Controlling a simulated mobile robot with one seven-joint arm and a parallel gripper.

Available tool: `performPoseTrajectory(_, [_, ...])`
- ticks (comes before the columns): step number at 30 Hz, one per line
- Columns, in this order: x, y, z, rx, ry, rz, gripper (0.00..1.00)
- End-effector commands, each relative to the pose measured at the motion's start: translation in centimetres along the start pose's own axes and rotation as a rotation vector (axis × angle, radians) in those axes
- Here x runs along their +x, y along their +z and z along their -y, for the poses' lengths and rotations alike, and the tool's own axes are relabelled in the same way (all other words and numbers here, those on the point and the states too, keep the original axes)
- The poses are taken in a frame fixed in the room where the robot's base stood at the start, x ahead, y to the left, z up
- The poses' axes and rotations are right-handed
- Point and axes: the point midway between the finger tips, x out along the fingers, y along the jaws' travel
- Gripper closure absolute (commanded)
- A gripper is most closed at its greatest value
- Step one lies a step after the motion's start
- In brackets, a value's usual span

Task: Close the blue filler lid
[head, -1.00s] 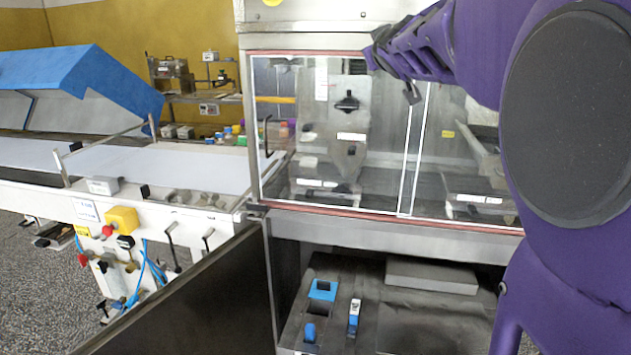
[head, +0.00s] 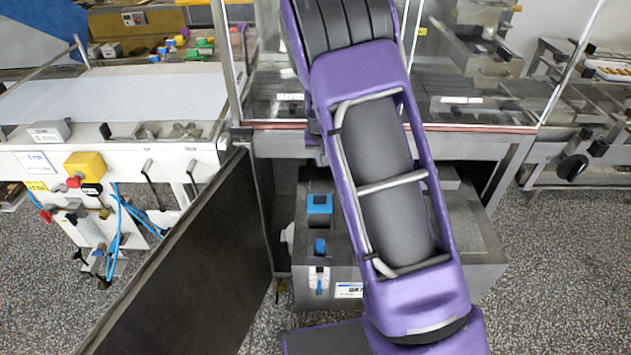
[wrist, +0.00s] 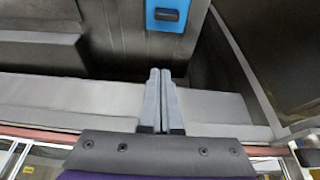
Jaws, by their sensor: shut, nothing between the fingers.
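The blue filler lid (head: 319,205) is a small blue square with a dark middle, on top of the grey unit below the glass cabinet in the head view. A dark area lies just in front of it; I cannot tell how far the lid is open. In the wrist view the blue lid (wrist: 178,26) shows at the top edge with a black handle on it, partly cut off. My gripper (wrist: 159,72) is shut and empty, its fingertips apart from the lid in the picture. In the head view my arm hides the gripper.
A smaller blue part (head: 320,246) and a blue-and-white switch (head: 319,280) sit nearer the front of the grey unit (head: 345,273). A dark open door (head: 175,270) stands to the left. The glass cabinet (head: 470,85) is above. Speckled floor is free at right.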

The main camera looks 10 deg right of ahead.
Motion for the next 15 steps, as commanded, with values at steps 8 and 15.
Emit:
performPoseTrajectory(8, [3.0, 0.7, 0.1, 0.011, -0.006, 0.020, 1.00])
performPoseTrajectory(15, [8.2, 0.8, 0.1, 0.010, -0.005, 0.020, 1.00])
